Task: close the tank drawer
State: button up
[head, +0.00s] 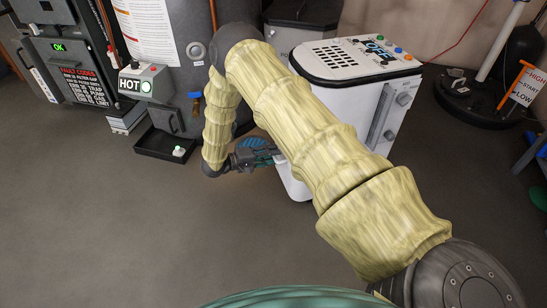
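The white cabinet unit (356,105) stands in the upper middle of the head view, with a dark-edged vented top marked OFF. Its tank drawer cannot be clearly made out, because my arm covers much of the unit's left and lower side. A white lower part (291,183) shows beside my forearm, but I cannot tell whether it belongs to the drawer. My gripper (272,156) is low at the unit's left side, pointing right toward it. Its fingertips are small and partly hidden, so neither their opening nor contact is clear.
A blue ribbed round patch (253,143) lies just behind my gripper. A grey furnace with a HOT box (135,85) and a black tray (165,146) stand at left. A black round sump lid (470,97) is at right. The floor in front is clear.

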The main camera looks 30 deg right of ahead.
jog(key=shift+d, duration=0.5)
grip_shut()
jog(key=p+x, duration=0.2)
jog(key=x, duration=0.1)
jog(key=shift+s+r, duration=0.15)
jog(key=shift+r, duration=0.05)
grip_release()
